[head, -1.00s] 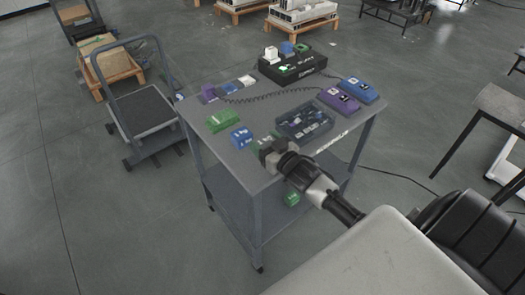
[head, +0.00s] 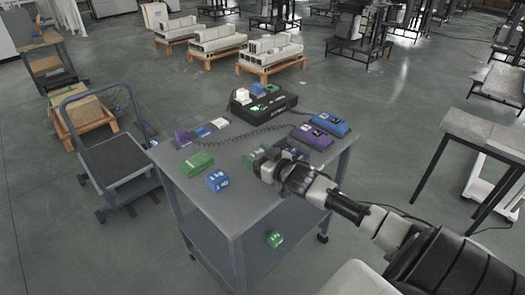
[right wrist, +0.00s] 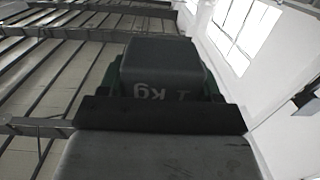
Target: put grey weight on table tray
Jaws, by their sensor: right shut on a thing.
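A grey weight (right wrist: 160,72) marked "1 Kg", upside down in the picture, fills the middle of the right wrist view. My right gripper (head: 267,163) is shut on it, over the near part of the grey table; green edges show behind the weight. In the head view the weight is hard to tell from the dark jaws. My left gripper is not in view.
A green block (head: 198,164) and a blue block (head: 217,181) lie left on the table (head: 225,148). Purple (head: 311,137) and blue (head: 330,124) devices lie right, a black box (head: 262,107) at the back. A cable crosses the table. A cart (head: 112,160) stands left.

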